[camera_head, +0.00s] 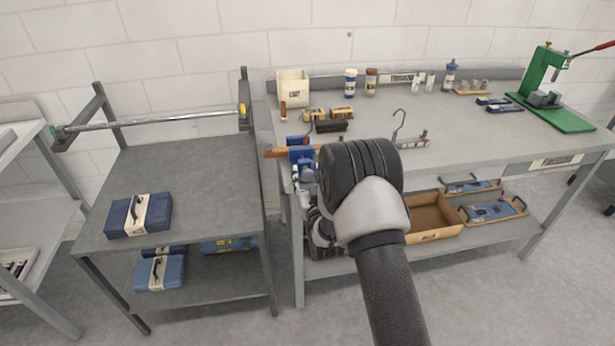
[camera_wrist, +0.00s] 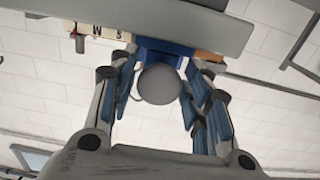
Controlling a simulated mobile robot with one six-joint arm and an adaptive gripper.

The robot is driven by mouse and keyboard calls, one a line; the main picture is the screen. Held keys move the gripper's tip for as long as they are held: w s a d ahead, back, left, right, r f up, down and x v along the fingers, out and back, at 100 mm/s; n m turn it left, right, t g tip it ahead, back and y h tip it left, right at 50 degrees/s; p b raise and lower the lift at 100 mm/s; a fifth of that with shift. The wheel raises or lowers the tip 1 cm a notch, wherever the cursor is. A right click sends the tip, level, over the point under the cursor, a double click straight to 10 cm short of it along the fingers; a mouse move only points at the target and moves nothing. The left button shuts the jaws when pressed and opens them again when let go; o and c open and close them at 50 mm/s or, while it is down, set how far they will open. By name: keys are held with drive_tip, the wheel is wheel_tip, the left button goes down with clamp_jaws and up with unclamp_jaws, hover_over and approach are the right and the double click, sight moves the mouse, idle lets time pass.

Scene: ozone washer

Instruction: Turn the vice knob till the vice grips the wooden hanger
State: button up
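The blue vice (camera_head: 300,152) is at the left front edge of the workbench; part of it also shows in the wrist view (camera_wrist: 165,48). The wooden hanger (camera_head: 276,153) looks like an orange-brown bar lying across the vice and sticking out left; a wooden end shows in the wrist view (camera_wrist: 209,55). I cannot tell whether the jaws touch it. The round grey vice knob (camera_wrist: 160,84) sits between the fingers of my gripper (camera_wrist: 163,82). The blue-padded fingers are apart on either side of it, close but seemingly not clamped. In the head view my arm hides most of the gripper.
The workbench (camera_head: 470,130) bears a black brush (camera_head: 331,126), a hook stand (camera_head: 411,142) and a green press (camera_head: 545,95). A wooden tray (camera_head: 433,218) is on its lower shelf. A grey cart (camera_head: 190,180) with a blue case (camera_head: 138,215) stands left.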

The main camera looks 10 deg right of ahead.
drive_tip(key=c, duration=0.7)
drive_tip(key=shift+m, duration=1.6)
drive_tip(key=o, duration=1.1)
drive_tip(key=s, duration=1.2)
